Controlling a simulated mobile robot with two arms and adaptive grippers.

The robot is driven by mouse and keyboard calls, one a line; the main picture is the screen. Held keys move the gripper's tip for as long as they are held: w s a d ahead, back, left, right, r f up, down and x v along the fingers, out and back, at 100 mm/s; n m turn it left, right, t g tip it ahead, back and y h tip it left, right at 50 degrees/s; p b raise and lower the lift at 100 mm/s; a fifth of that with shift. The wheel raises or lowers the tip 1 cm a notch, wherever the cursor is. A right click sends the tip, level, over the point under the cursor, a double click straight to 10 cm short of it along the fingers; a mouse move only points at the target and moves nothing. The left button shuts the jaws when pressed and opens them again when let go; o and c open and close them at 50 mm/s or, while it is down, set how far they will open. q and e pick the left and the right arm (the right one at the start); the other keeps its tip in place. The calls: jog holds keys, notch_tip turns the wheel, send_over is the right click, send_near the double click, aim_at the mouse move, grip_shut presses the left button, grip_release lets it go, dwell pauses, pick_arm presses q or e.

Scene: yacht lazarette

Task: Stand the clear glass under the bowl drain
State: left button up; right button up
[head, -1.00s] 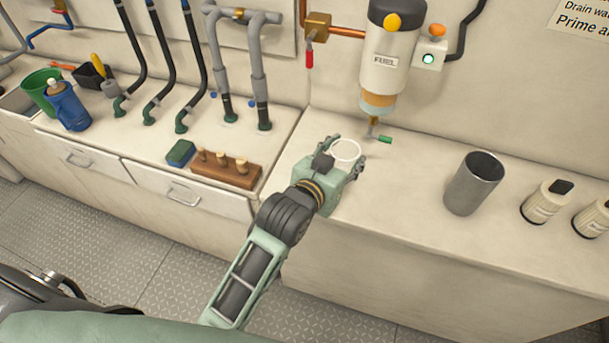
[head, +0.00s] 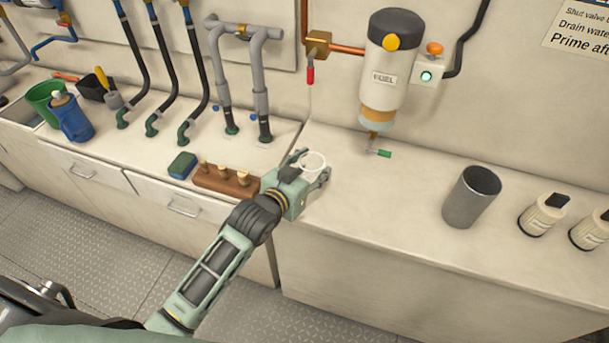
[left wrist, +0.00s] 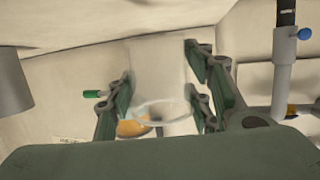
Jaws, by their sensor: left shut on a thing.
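My left gripper (head: 312,172) is shut on the clear glass (head: 313,160), with its fingers on either side and the rim facing up. In the left wrist view the glass (left wrist: 160,75) shows between the green finger pads. I cannot tell whether its base touches the counter. The fuel filter (head: 386,65) hangs on the wall with an amber bowl (head: 376,117). The bowl drain (head: 373,142), with a green lever (head: 384,154), is to the right of the glass. The glass is not under it. My right gripper is out of view.
A grey metal cup (head: 466,205) and white bottles (head: 541,215) stand to the right on the counter (head: 400,205). A wooden block with pegs (head: 225,181) and a blue-green sponge (head: 182,165) lie left of the gripper. The counter below the drain is clear.

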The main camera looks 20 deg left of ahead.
aim_at(305, 176)
pick_arm(q)
jog(key=shift+w+a+f, duration=0.3)
jog(key=shift+a+f, duration=0.25)
jog(key=shift+a, duration=0.3)
jog(key=shift+f, duration=0.9)
jog(key=shift+a+f+p, duration=0.1)
jog(key=shift+f+p, duration=0.65)
jog(key=shift+f, duration=0.2)
jog(key=shift+f, duration=0.2)
jog(key=o, duration=1.2)
